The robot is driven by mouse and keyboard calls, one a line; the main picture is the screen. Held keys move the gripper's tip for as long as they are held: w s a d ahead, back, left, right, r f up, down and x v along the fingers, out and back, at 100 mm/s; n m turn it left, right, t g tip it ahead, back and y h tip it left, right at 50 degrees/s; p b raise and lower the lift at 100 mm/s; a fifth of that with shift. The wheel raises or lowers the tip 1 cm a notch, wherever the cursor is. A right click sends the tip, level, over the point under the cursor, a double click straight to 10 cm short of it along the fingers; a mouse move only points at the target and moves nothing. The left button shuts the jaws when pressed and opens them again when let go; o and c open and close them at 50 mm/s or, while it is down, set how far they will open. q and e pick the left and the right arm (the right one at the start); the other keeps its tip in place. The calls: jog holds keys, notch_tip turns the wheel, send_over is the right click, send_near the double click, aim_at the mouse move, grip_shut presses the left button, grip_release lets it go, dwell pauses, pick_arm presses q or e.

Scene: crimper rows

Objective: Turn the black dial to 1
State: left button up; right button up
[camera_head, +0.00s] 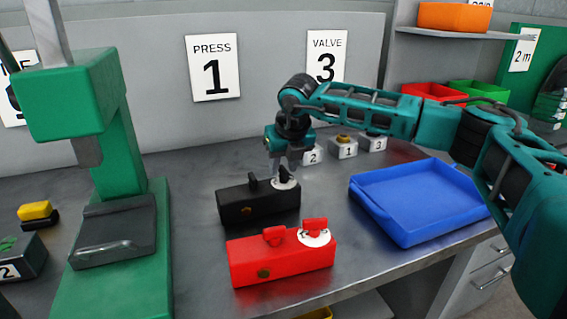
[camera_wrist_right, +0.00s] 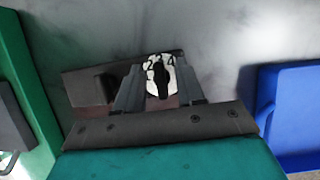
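The black box (camera_head: 250,205) stands on the metal bench with a raised black block on top and a white numbered dial (camera_head: 290,184) at its right end. In the right wrist view the dial (camera_wrist_right: 154,64) has a black knob (camera_wrist_right: 161,80) on a white face with figures near its far edge; 2 and 4 seem legible, but the exact setting is unclear. My right gripper (camera_head: 284,174) points down over the dial. In the wrist view its fingers (camera_wrist_right: 159,92) are apart, one on each side of the knob, with gaps visible. My left gripper is not in view.
A red box (camera_head: 282,262) with a similar white dial stands just in front. A blue tray (camera_head: 420,203) lies to the right and a green press (camera_head: 122,165) stands left. Numbered small blocks (camera_head: 343,148) sit behind the gripper. A yellow-and-black item (camera_head: 36,211) lies far left.

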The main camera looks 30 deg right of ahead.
jog(key=shift+c, duration=0.2)
grip_shut()
jog(key=shift+n, duration=0.4)
jog(key=n+y, duration=0.1)
jog(key=n, duration=0.1)
jog(key=shift+n, duration=0.3)
jog(key=n+y+p, duration=0.1)
jog(key=n, duration=0.2)
jog(key=shift+a+n+y, duration=0.1)
jog(key=shift+n+y, duration=0.2)
jog(key=shift+y, duration=0.1)
jog(key=n, duration=0.2)
jog(key=n+g+y+p, duration=0.1)
jog(key=n, duration=0.1)
jog(key=shift+r+n+y, duration=0.1)
jog(key=shift+n+y, duration=0.2)
jog(key=shift+s+a+n+g+y+p, duration=0.15)
jog(key=shift+n+g, duration=0.3)
jog(key=shift+n, duration=0.65)
jog(key=shift+w+d+n+g+y+p, duration=0.2)
jog(key=shift+n+g, duration=0.25)
jog(key=shift+n, duration=0.65)
